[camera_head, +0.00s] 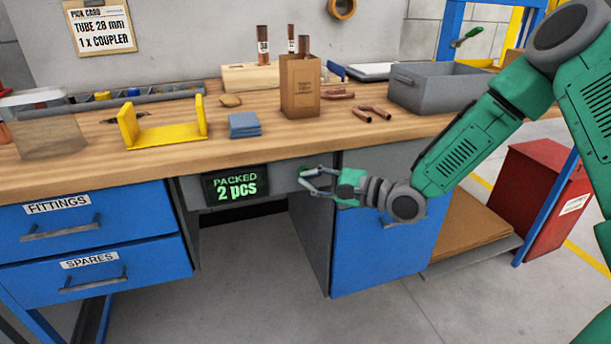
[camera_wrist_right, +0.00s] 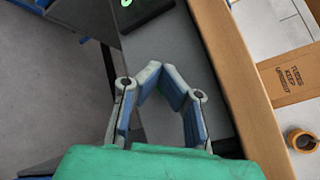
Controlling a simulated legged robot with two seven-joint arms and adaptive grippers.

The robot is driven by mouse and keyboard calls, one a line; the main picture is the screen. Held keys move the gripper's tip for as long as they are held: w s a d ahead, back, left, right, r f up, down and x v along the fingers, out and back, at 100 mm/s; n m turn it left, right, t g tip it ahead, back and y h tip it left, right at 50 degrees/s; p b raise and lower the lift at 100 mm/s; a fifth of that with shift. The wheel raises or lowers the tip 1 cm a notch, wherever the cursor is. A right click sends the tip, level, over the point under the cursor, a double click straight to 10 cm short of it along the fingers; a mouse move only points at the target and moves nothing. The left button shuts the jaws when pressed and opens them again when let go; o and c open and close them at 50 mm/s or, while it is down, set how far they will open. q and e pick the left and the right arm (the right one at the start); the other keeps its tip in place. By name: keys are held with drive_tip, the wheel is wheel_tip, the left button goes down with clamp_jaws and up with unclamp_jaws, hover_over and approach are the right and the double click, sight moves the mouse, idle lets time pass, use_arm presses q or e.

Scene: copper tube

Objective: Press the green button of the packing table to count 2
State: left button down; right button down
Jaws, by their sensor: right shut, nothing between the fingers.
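The packing table's counter display (camera_head: 236,187) is on the apron under the wooden top and reads "PACKED 2 pcs" in green. A small green patch (camera_head: 304,169) on the apron to its right looks like the green button, mostly hidden by my fingers. My right gripper (camera_head: 304,181) is shut and empty, with its fingertips at or close to that patch; I cannot tell whether they touch. In the right wrist view my right gripper (camera_wrist_right: 162,82) has its fingertips together before the grey apron. A black box with a bit of green (camera_wrist_right: 141,10) shows at the top edge. My left gripper is out of view.
The wooden tabletop (camera_head: 190,153) overhangs just above my right gripper. On it are a cardboard box (camera_head: 300,90), a yellow holder (camera_head: 165,135), blue pads (camera_head: 244,125), copper pieces (camera_head: 372,113) and a grey bin (camera_head: 440,88). A blue cabinet (camera_head: 370,255) stands below.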

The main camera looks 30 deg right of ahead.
drive_tip(key=shift+s+a+p, duration=0.2)
drive_tip(key=shift+s+p, duration=0.2)
drive_tip(key=shift+s, duration=0.45)
drive_tip(key=s+p, duration=0.1)
drive_tip(key=s, duration=0.1)
drive_tip(key=s+a+p, duration=0.1)
drive_tip(key=s, duration=0.2)
drive_tip(key=shift+a, duration=0.1)
idle(0.6)
